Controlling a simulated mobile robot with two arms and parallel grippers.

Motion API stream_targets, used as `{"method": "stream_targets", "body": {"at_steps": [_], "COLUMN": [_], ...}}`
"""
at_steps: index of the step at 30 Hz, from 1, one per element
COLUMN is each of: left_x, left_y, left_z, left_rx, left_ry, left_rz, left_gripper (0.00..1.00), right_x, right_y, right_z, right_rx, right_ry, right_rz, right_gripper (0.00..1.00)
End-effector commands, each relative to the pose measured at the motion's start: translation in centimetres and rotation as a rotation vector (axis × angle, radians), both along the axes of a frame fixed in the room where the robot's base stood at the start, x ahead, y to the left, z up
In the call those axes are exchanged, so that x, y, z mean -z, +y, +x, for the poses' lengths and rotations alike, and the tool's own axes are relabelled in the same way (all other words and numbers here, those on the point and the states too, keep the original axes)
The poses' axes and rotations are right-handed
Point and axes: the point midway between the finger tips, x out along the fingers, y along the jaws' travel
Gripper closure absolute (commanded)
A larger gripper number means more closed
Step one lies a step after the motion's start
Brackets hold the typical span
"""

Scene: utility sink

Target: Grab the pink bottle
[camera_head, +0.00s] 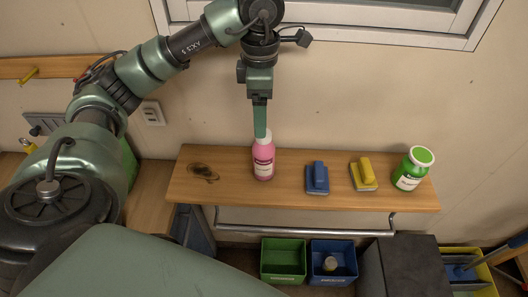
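The pink bottle (263,163) stands upright on the wooden shelf (230,193), left of the middle of the shelf. It has a white cap and a label. My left gripper (260,131) points down from above, right at the bottle's top, and covers part of the cap. Its fingers show edge-on as one green strip, so I cannot tell whether they are apart, or whether they touch the cap. My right gripper is not in view.
On the shelf to the right are a blue brush (317,178), a yellow brush (363,174) and a green bottle (412,168) with a white-rimmed lid. A metal rail (300,230) runs below. Green (283,261) and blue (333,262) bins stand lower down. A window is above.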

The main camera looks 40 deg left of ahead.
Motion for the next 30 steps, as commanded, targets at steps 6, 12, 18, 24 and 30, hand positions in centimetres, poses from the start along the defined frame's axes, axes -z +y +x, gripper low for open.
{"method": "stream_targets", "body": {"at_steps": [6, 12, 18, 24, 30], "left_x": [4.4, 6.1, 7.8, 9.9, 12.9], "left_y": [0.0, 0.0, 0.0, -0.6, -0.9], "left_z": [0.0, 0.0, -0.1, -0.2, -0.1], "left_rx": [-0.001, -0.001, -0.002, 0.001, -0.001], "left_ry": [0.001, 0.001, 0.006, 0.006, 0.005], "left_rz": [0.001, 0.0, 0.001, 0.001, 0.0], "left_gripper": [0.21, 0.21, 0.21, 0.21, 0.21], "right_x": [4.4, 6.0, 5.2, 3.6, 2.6], "right_y": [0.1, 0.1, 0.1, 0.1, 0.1], "right_z": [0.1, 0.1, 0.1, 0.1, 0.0], "right_rx": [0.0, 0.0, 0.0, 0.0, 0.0], "right_ry": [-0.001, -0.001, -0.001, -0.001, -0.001], "right_rz": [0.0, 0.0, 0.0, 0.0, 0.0], "right_gripper": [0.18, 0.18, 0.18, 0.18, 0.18]}}
